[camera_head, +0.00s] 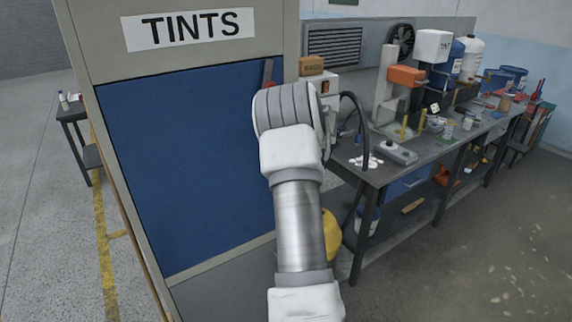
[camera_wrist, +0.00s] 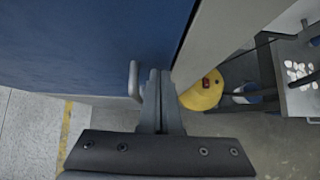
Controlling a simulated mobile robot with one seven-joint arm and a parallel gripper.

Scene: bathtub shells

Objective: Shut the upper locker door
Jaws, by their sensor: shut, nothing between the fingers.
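The locker (camera_head: 75,40) stands at the left of the head view under a sign (camera_head: 188,29) reading TINTS. Its blue upper door (camera_head: 185,170) fills the opening and looks shut or nearly so; my arm covers part of its right edge, so any small gap is hidden. In the wrist view the blue door (camera_wrist: 80,45) is at upper left, with a grey bar handle (camera_wrist: 133,80) near its edge. My gripper (camera_wrist: 160,75) is shut and empty, its fingertips just right of the handle, near the pale locker frame (camera_wrist: 215,35). I cannot tell whether they touch the door.
A long workbench (camera_head: 370,175) with machines, tins and tools runs along the right. A yellow rounded object (camera_head: 331,235) stands beside the locker and shows in the wrist view (camera_wrist: 203,92). A small dark table (camera_head: 75,115) is at far left. The floor at lower right is clear.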

